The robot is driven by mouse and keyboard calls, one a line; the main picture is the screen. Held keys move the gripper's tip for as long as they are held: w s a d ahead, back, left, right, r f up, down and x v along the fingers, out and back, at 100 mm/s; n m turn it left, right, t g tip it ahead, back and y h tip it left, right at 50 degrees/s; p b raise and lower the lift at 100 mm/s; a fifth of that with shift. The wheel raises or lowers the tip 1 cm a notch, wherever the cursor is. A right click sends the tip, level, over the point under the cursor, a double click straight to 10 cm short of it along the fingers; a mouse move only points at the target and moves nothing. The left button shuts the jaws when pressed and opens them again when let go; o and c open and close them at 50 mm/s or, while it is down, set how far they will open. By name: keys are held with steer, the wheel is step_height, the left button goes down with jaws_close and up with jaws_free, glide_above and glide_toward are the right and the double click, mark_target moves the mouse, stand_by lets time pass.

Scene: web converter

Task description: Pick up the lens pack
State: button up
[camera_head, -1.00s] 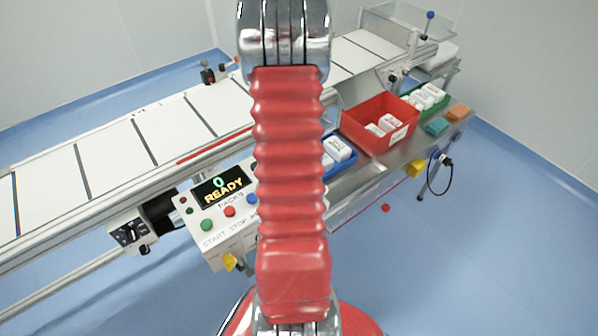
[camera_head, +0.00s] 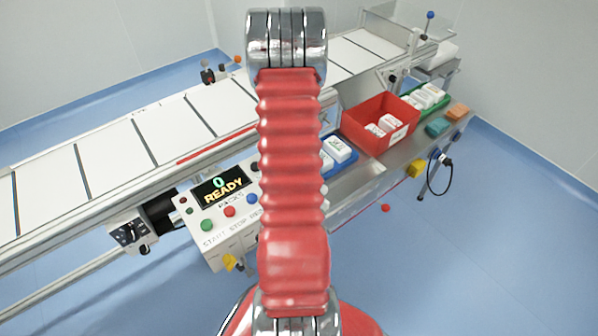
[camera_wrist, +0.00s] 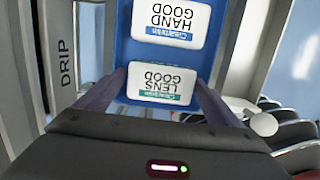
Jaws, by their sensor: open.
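The lens pack (camera_wrist: 162,84) is a white pack with a green strip and upside-down "LENS GOOD" print in the wrist view. It lies in a blue tray (camera_wrist: 124,45), nearer me than a white "HAND GOOD" pack (camera_wrist: 171,21) with a blue strip. My gripper (camera_wrist: 160,79) is open, with one dark finger at each side of the lens pack. I cannot tell whether the fingers touch it or how far down they reach. In the head view the blue tray (camera_head: 348,160) shows partly behind my arm, which hides my gripper.
A red bin (camera_head: 367,110) with white packs stands right of the blue tray, with a green tray (camera_head: 444,99) beyond it. A control panel (camera_head: 222,226) reading "READY" and the conveyor (camera_head: 110,165) lie left. A "DRIP" label (camera_wrist: 67,57) is beside the tray.

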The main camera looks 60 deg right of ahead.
steer(key=shift+f, duration=0.25)
steer(key=shift+c, duration=0.4)
steer(key=c, duration=0.8)
steer(key=shift+r, duration=0.1)
steer(key=shift+c, duration=0.2)
step_height(320, 180, up, 10)
steer(key=shift+f, duration=0.1)
stand_by(0.5)
